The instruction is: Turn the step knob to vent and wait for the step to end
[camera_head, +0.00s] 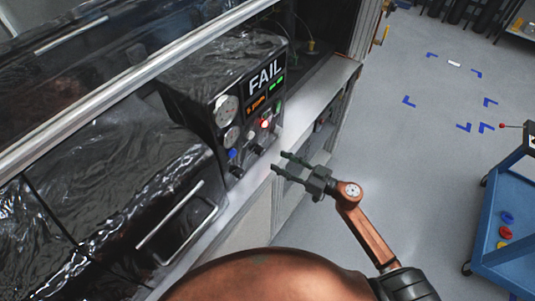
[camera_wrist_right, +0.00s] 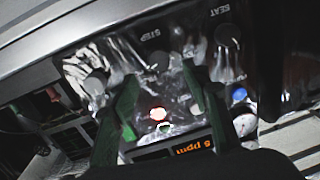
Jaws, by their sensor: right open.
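The test unit (camera_head: 195,75) has a sloping front panel with a lit FAIL sign (camera_head: 265,75). The step knob (camera_wrist_right: 158,60), under an upside-down STEP label, lies between and just beyond my right fingertips in the wrist view; glare hides its pointer. It also shows low on the panel in the head view (camera_head: 257,150). My right gripper (camera_head: 279,162) is open and empty in front of the panel, apart from the knob; it also shows in the wrist view (camera_wrist_right: 158,73). A red lamp (camera_wrist_right: 158,113) is lit. My left gripper is out of view.
Gauges (camera_head: 227,110) and an orange ppm display (camera_wrist_right: 185,149) share the panel. A blue cart (camera_head: 500,215) stands right. The floor between is clear.

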